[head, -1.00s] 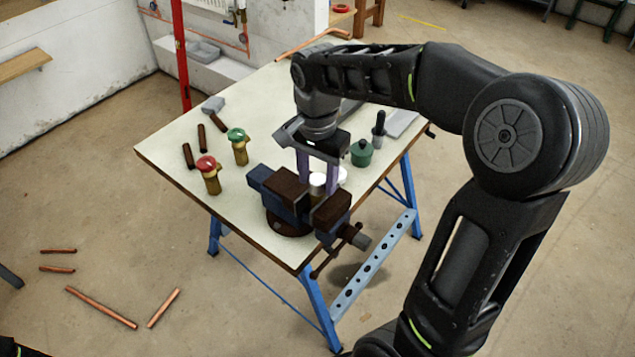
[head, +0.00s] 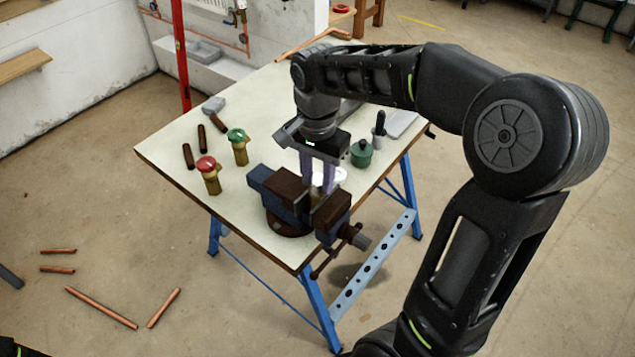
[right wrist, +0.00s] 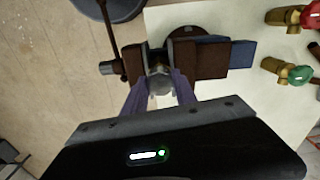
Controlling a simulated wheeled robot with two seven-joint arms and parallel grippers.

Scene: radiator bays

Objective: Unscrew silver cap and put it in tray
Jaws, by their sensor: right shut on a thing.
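The silver cap (right wrist: 160,84) sits between the two purple-grey fingers of my right gripper (right wrist: 159,92) in the right wrist view. In the head view my right gripper (head: 318,184) points down over the vise (head: 286,187), and its fingers mostly hide the cap. The gripper is shut on the cap, which is at the gap between the vise jaws; the part below it is largely hidden. A light grey tray-like thing (head: 402,123) lies at the right back of the table, partly behind my arm. My left gripper is not in view.
A red-topped valve (head: 208,174) and a green-topped valve (head: 238,146) stand left of the vise. A green pot (head: 361,153) stands behind it, and a white round thing (head: 340,175) is close beside my fingers.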

